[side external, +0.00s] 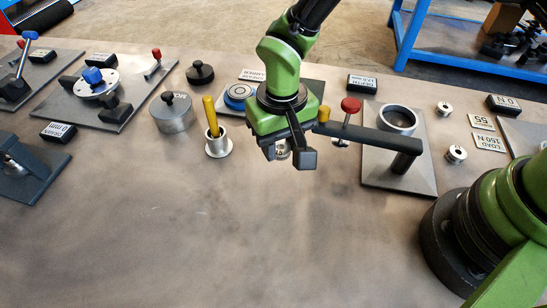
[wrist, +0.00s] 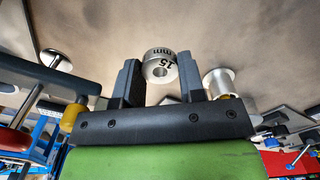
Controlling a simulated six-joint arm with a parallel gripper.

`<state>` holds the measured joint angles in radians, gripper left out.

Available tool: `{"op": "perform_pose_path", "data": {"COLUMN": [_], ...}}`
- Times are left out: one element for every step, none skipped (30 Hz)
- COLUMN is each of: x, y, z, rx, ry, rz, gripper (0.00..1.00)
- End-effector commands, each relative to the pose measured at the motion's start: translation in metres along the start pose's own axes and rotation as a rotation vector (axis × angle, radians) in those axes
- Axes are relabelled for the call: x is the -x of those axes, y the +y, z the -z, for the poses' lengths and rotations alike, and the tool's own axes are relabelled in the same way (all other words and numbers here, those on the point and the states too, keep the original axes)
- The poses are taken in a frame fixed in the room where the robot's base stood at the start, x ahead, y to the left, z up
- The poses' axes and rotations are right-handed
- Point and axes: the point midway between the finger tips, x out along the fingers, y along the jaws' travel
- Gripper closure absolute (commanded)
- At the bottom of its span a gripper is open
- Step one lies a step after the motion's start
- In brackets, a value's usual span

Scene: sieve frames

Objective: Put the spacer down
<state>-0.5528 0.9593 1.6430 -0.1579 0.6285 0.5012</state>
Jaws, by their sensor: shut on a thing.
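The spacer is a short silver ring with a centre hole, marked "15 mm" in the wrist view (wrist: 160,66). My gripper (wrist: 160,78) is shut on it, one dark finger on each side. In the side external view my gripper (side external: 291,152) is over the bench middle, and the spacer (side external: 283,151) shows only partly behind the fingers. Whether it touches the bench is unclear. Other silver rings lie at the right, one farther back (side external: 444,108) and one nearer (side external: 456,154).
A silver cup with a yellow handle (side external: 218,147) stands just left of my gripper. A fixture with a dark bar and red knob (side external: 351,106) is close on the right. A lidded silver pot (side external: 172,113) stands farther left. The front of the bench (side external: 230,240) is clear.

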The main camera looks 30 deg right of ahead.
Motion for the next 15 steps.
{"op": "perform_pose_path", "data": {"x": [-0.005, -0.007, -0.011, -0.016, -0.021, -0.027, -0.032, -0.037, -0.042, -0.045, -0.047, -0.048, -0.049, -0.049, -0.049], "y": [0.000, 0.000, 0.000, 0.000, 0.000, 0.000, 0.000, 0.000, 0.000, 0.000, 0.000, 0.000, 0.000, 0.000, 0.000], "z": [0.000, 0.000, 0.000, 0.000, 0.000, -0.001, 0.000, 0.000, 0.000, 0.000, 0.000, 0.000, 0.000, 0.001, 0.001], "rx": [0.000, -0.001, -0.001, -0.001, -0.001, -0.001, 0.000, 0.000, 0.001, 0.000, 0.000, 0.000, 0.000, 0.000, 0.000], "ry": [0.000, -0.001, -0.001, -0.001, -0.002, -0.003, -0.002, -0.002, -0.001, -0.001, -0.001, 0.000, 0.001, 0.001, 0.001], "rz": [0.000, 0.000, 0.000, -0.001, -0.001, -0.002, -0.001, -0.002, -0.001, -0.001, -0.001, 0.000, 0.001, 0.001, 0.001], "gripper": [0.89, 0.89, 0.89, 0.89, 0.89, 0.89, 0.89, 0.89, 0.89, 0.89, 0.89, 0.89, 0.89, 0.89, 0.89]}}
